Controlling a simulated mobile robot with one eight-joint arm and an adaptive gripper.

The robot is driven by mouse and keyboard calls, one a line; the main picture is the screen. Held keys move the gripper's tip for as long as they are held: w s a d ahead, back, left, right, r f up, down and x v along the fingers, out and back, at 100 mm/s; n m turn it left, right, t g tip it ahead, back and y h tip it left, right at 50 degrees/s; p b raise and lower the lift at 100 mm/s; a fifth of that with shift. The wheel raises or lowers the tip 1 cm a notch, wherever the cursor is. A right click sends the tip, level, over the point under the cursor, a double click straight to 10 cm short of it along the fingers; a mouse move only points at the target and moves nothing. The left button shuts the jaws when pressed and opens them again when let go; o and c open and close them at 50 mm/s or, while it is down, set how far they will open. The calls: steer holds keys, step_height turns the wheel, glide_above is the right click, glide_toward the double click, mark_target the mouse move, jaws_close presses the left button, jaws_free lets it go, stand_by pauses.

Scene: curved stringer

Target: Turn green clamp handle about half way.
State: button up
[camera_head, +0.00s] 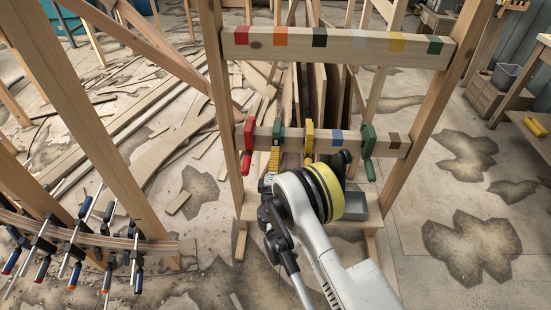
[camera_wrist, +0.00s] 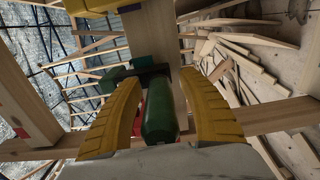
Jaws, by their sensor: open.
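A green clamp (camera_head: 278,133) hangs on the lower wooden rail, between a red clamp (camera_head: 248,134) and a yellow clamp (camera_head: 309,136). A second green clamp (camera_head: 368,140) is further right on that rail. My gripper (camera_head: 273,164) is just below and in front of the left green clamp. In the wrist view my gripper's yellow curved fingers (camera_wrist: 160,82) are open, one on each side of the green handle (camera_wrist: 159,112). Gaps show beside the handle, so I see no grip on it. The handle is mostly hidden by my gripper in the head view.
The wooden frame's upper rail (camera_head: 340,46) carries coloured patches. A grey tray (camera_head: 356,205) sits low behind my wrist. Several bar clamps (camera_head: 75,245) hang on a curved wooden strip at left. Loose planks (camera_head: 160,120) litter the floor behind; the right floor is mostly clear.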

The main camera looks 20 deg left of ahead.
mark_target(276, 134)
steer(key=o, duration=0.5)
step_height(276, 134, up, 9)
steer(key=shift+w+a+f, duration=0.1)
steer(key=shift+w+f, duration=0.05)
steer(key=shift+f, duration=0.05)
steer(key=shift+o, duration=0.7)
steer(key=shift+w+a+r, duration=0.15)
steer(key=shift+w+r, duration=0.05)
steer(key=shift+r, duration=0.35)
steer(key=shift+f, duration=0.2)
steer(key=shift+s, duration=0.15)
